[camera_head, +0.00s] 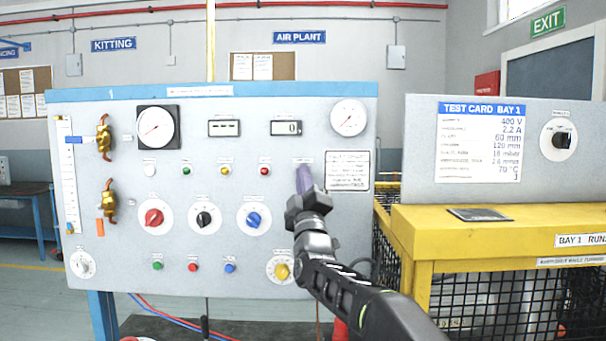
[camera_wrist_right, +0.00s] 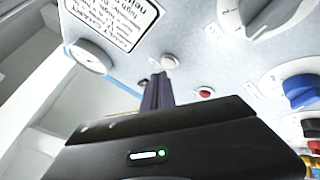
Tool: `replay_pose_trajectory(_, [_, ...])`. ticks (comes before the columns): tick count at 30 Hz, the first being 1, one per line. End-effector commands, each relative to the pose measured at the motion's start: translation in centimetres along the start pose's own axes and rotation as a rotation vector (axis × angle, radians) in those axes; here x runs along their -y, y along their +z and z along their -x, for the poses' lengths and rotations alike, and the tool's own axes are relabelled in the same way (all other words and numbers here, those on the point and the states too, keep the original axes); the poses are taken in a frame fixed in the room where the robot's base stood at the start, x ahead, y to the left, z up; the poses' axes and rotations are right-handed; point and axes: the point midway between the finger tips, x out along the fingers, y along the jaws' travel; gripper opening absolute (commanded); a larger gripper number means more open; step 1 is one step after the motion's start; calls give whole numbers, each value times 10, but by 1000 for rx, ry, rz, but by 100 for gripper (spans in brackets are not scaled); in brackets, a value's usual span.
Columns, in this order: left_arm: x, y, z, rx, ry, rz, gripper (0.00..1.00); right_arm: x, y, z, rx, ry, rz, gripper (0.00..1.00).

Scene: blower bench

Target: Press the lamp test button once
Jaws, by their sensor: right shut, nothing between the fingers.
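My right gripper (camera_head: 304,172) is in front of the panel, its purple-grey fingers pointing up at the spot right of the red lamp. The fingers are shut and empty. In the right wrist view its fingers (camera_wrist_right: 157,82) end just below a small round pale button (camera_wrist_right: 170,62) beside the red lamp (camera_wrist_right: 205,93). This is likely the lamp test button; its label is too small to read. In the head view the fingers hide it. I cannot tell whether the fingertips touch it. My left gripper is not in view.
The panel (camera_head: 110,235) also holds gauges (camera_head: 348,118), coloured lamps (camera_head: 264,171), and red (camera_head: 153,217), black (camera_head: 204,218) and blue (camera_head: 253,218) knobs. A notice (camera_head: 348,171) is right of the fingers. A yellow bench (camera_head: 425,222) stands to the right.

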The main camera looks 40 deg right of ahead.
Motion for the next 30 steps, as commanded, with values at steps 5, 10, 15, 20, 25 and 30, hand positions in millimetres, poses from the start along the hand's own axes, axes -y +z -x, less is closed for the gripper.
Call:
replay_pose_trajectory(5, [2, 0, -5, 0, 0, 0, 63, -1, -1, 4, -1, 1, -1, 0])
replay_pose_trajectory(10, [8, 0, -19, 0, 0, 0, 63, -5, -6, 16, -1, 1, -2, 0])
replay_pose_trajectory(15, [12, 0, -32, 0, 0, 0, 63, -13, -14, 30, -2, 2, -3, 0])
replay_pose_trajectory(20, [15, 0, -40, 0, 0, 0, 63, -18, -19, 39, 0, 0, -2, 0])
replay_pose_trajectory(25, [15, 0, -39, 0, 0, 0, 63, -21, -22, 40, -1, -1, 0, 0])
replay_pose_trajectory(30, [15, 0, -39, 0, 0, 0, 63, -21, -22, 40, 0, -1, 0, 0])
